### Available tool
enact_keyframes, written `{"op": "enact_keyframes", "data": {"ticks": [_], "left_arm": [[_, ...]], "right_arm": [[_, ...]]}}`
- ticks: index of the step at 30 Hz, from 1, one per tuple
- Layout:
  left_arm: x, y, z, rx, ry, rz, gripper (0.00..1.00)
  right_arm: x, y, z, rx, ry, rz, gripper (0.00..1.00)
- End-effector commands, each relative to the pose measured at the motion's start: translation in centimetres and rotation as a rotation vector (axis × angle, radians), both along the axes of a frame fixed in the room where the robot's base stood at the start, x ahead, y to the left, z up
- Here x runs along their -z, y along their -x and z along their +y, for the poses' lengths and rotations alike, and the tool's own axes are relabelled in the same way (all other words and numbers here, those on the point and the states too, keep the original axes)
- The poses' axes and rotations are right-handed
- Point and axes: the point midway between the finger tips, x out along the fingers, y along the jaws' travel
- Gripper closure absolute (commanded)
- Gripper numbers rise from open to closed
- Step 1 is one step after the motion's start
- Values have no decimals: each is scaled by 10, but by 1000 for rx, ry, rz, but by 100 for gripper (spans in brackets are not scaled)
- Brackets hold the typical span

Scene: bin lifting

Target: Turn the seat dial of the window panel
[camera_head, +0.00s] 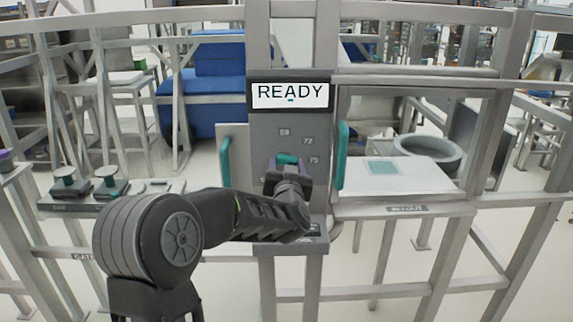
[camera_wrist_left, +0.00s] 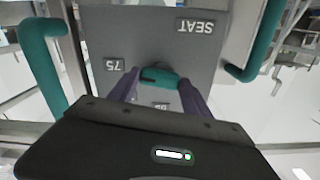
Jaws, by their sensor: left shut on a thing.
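The window panel (camera_head: 263,128) is a grey upright plate on a metal post, with small number tags on its face. A sign reading READY (camera_head: 290,95) sits at its top. The seat dial (camera_head: 287,158) is a teal knob low on the panel, partly hidden by my gripper. My left gripper (camera_head: 287,166) has its purple fingers on either side of the dial and is shut on it. In the left wrist view the dial (camera_wrist_left: 160,77) sits between the fingers, near an upside-down SEAT label (camera_wrist_left: 195,27) and a 75 tag (camera_wrist_left: 114,64). My right gripper is not in view.
Teal upright handles flank the panel at left (camera_head: 225,161) and right (camera_head: 342,154). A pale shelf (camera_head: 410,188) is at the right. A dark tray (camera_head: 75,203) with green-topped items is at the left. Metal rails surround the panel.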

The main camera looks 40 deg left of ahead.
Motion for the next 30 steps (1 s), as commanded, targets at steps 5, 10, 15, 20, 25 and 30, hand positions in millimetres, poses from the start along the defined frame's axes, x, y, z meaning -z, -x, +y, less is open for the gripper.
{"op": "enact_keyframes", "data": {"ticks": [5, 10, 15, 20, 25, 30], "left_arm": [[1, 0, 0, 1, -2, 3, 84], [1, 0, 0, 1, -2, 3, 34], [1, 0, 0, 1, -1, 1, 22], [0, 0, 0, 0, -1, 1, 22], [0, 4, -3, 0, -1, -1, 22], [1, 20, -15, 2, 0, -2, 22]], "right_arm": [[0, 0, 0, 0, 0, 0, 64], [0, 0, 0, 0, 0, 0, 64], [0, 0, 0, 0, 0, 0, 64], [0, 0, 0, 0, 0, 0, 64], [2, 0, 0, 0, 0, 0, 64], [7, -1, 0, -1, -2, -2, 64]]}}
